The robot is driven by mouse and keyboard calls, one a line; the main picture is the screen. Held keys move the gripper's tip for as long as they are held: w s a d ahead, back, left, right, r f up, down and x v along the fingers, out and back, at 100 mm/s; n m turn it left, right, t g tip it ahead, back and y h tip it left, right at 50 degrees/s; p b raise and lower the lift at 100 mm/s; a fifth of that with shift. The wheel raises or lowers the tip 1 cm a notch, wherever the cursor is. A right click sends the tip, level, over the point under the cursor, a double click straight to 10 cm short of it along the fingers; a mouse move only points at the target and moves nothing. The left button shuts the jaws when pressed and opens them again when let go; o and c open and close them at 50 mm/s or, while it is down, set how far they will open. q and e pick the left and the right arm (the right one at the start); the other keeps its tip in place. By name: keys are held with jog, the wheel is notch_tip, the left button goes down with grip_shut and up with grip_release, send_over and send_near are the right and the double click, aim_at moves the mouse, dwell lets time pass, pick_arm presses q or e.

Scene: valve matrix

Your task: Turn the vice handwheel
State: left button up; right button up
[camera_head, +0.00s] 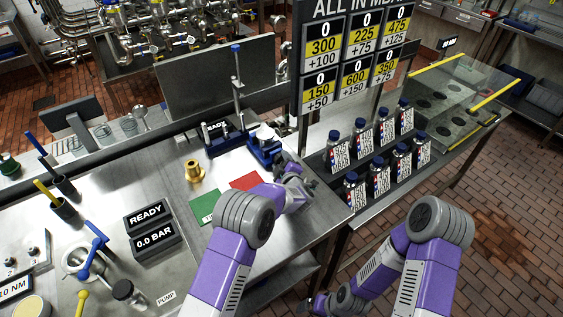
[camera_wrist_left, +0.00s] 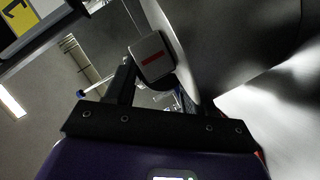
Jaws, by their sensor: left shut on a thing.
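The blue vice (camera_head: 264,149) stands on the steel bench near its right edge, with a pale piece (camera_head: 265,132) at its top. My left gripper (camera_head: 284,168) is at the front right side of the vice, shut on its handwheel. The gripper hides the handwheel in the head view. The left wrist view shows a gripper finger (camera_wrist_left: 152,57) with a red mark close to a large grey surface (camera_wrist_left: 225,45), too near to make out well. My right arm hangs low at the lower right; its gripper (camera_head: 313,302) is small and dark, its jaws unclear.
Green (camera_head: 206,207) and red (camera_head: 246,182) plates and a brass fitting (camera_head: 193,171) lie left of the vice. Labelled bottles (camera_head: 377,178) stand on a rack to the right. A number board (camera_head: 351,55) rises behind. A READY display (camera_head: 147,216) is on the bench.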

pick_arm(q)
jog(key=m+p, duration=0.1)
jog(key=p, duration=0.1)
jog(key=m+g+y+p, duration=0.1)
jog(key=p, duration=0.1)
jog(key=shift+w+d+r+m, duration=0.1)
jog(key=shift+d+r+m, duration=0.05)
jog(key=shift+r+m, duration=0.2)
jog(key=shift+d+f+m+g+y+p, duration=0.15)
jog(key=shift+m+g+y+p, duration=0.25)
jog(key=shift+m+g+p, duration=0.35)
jog(key=o, duration=0.8)
jog(key=v, duration=0.7)
jog(key=shift+p, duration=0.3)
jog(key=shift+s, duration=0.2)
